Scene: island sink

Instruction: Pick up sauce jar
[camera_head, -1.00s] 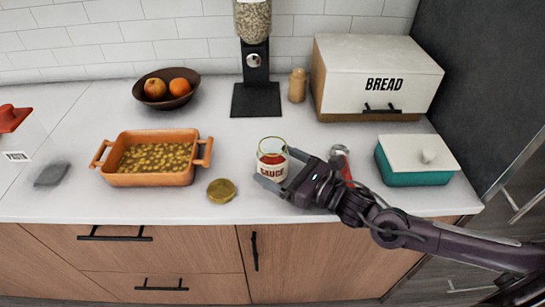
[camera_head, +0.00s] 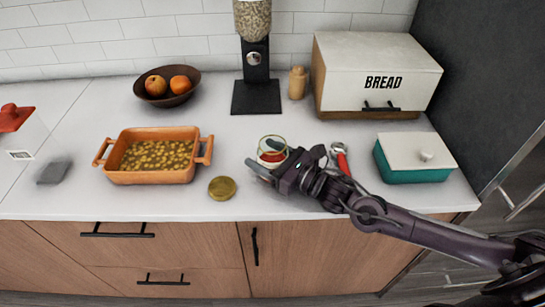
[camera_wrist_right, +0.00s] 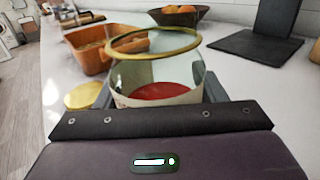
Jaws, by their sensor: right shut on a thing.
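The sauce jar (camera_head: 271,143) is an open glass jar with a cream label and red sauce low inside. It stands upright over the counter near the front edge; I cannot tell if it touches the counter. My right gripper (camera_head: 260,158) is around it from the right, its fingers shut on the jar's sides. In the right wrist view the jar (camera_wrist_right: 155,75) fills the space between the fingers, its gold-edged rim on top. The gold lid (camera_head: 222,188) lies flat on the counter to the jar's left. My left gripper is not in view.
An orange baking dish (camera_head: 128,177) of food stands left of the lid. A red-handled tool (camera_head: 340,152) lies behind my right wrist. A teal lidded dish (camera_head: 410,175) stands at the right, a bread box (camera_head: 345,85) and dispenser stand (camera_head: 256,98) behind. The counter's front edge is close.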

